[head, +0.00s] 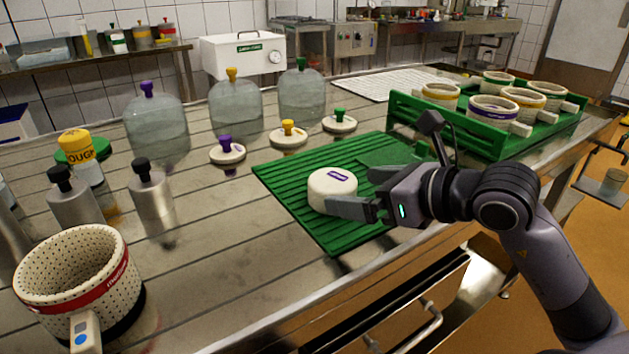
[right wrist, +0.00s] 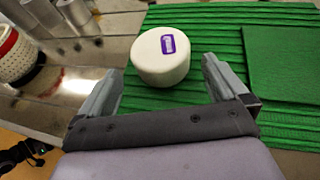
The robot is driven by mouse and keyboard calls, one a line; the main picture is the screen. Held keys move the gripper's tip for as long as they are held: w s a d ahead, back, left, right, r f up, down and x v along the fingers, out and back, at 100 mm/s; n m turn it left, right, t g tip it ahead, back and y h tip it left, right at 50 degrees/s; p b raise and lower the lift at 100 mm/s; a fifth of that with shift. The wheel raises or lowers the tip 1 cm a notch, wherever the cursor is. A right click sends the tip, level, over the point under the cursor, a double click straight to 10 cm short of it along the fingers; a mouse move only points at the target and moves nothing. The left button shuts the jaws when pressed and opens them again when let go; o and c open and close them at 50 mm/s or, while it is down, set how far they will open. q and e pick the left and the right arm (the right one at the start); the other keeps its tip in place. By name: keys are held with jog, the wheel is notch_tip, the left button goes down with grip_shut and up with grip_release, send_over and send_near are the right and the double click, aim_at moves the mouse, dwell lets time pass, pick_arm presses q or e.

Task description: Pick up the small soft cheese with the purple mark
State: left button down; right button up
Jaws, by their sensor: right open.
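The small soft cheese (head: 328,193) is a white round with a purple mark on top. It sits upright on the ribbed green mat (head: 290,183) in the head view. It also shows in the right wrist view (right wrist: 158,66), just beyond and between the fingertips. My right gripper (head: 355,190) is open beside the cheese, with its fingers pointing toward it. In the right wrist view my right gripper (right wrist: 158,75) has a wide gap between its fingers, and the cheese is not clamped. My left gripper is in neither view.
Small lids with purple (head: 227,152), yellow (head: 288,137) and green (head: 339,123) knobs lie behind the mat. Glass domes stand further back. A green crate (head: 455,132) with several moulds is at right. A perforated mould (head: 75,275) and steel bottles (head: 151,190) stand at left.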

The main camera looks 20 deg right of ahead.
aim_at(330, 185)
jog(key=shift+r+x, duration=0.1)
jog(key=shift+x, duration=1.65)
jog(key=shift+r+x, duration=0.15)
jog(key=shift+x, duration=1.55)
jog(key=shift+w, duration=0.1)
jog(key=c, duration=0.6)
